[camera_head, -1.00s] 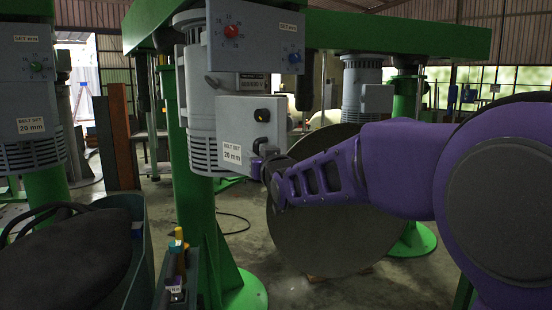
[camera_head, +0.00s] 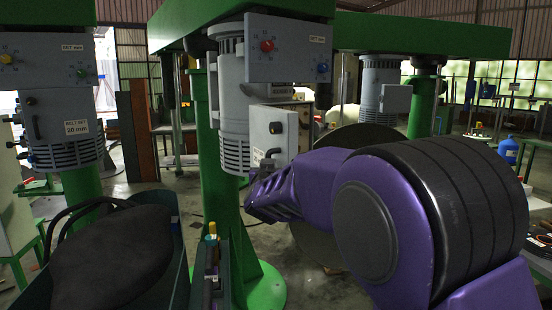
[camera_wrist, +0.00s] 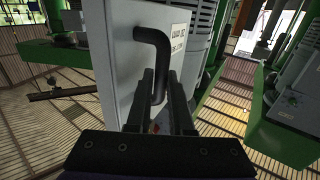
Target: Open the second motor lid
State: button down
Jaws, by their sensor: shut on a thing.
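The motor lid (camera_head: 262,125) is a pale grey box panel on the front of the middle motor (camera_head: 231,90). In the wrist view the lid (camera_wrist: 115,60) fills the upper left, with a black bent handle (camera_wrist: 153,40) and a white label beside it. My gripper (camera_wrist: 161,88) has its two dark fingers closed around the lower part of this handle. In the head view my gripper (camera_head: 264,167) is small at the lid's lower edge, partly hidden by my purple arm. I cannot tell how far the lid stands off the motor.
A grey control panel (camera_head: 286,50) with red and blue knobs hangs above the lid. Another motor (camera_head: 62,150) with its own lid is at the left. A green bin (camera_head: 160,295) holding a black bulky object stands front left. A grey disc (camera_head: 322,238) is behind my arm.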

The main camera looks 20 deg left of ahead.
jog(key=shift+s+a+r+h+p, duration=0.15)
jog(key=shift+a+h+p, duration=0.15)
jog(key=shift+a+p, duration=0.1)
jog(key=shift+d+m, duration=0.1)
jog(key=shift+m, duration=0.2)
jog(key=c, duration=0.8)
grip_release()
jog(key=shift+f, duration=0.2)
jog(key=b+v, duration=0.1)
jog(key=v, duration=1.6)
jog(key=shift+s, duration=0.15)
